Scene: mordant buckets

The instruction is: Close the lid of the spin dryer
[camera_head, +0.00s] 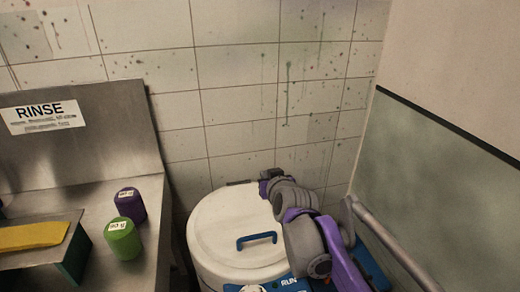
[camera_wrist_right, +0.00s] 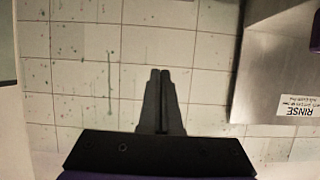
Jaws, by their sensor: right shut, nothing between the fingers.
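The spin dryer (camera_head: 203,270) is a white round drum standing in the corner. Its white lid (camera_head: 225,222), with a blue handle (camera_head: 257,239), lies flat over the top and looks down on the rim. My right arm reaches over the lid's right side. My right gripper (camera_head: 268,180) is at the lid's back edge near the wall, partly hidden by the wrist; I cannot tell whether it touches the lid. In the right wrist view the gripper's fingers (camera_wrist_right: 160,75) are together and empty, in front of the tiles. My left gripper is not in view.
A steel sink counter (camera_head: 140,262) with a RINSE sign (camera_head: 43,117) is at left, holding a purple jar (camera_head: 130,206), a green jar (camera_head: 122,240) and a yellow cloth (camera_head: 32,236). A tiled wall (camera_head: 235,80) closes the back; a grey rail (camera_head: 385,240) runs at right.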

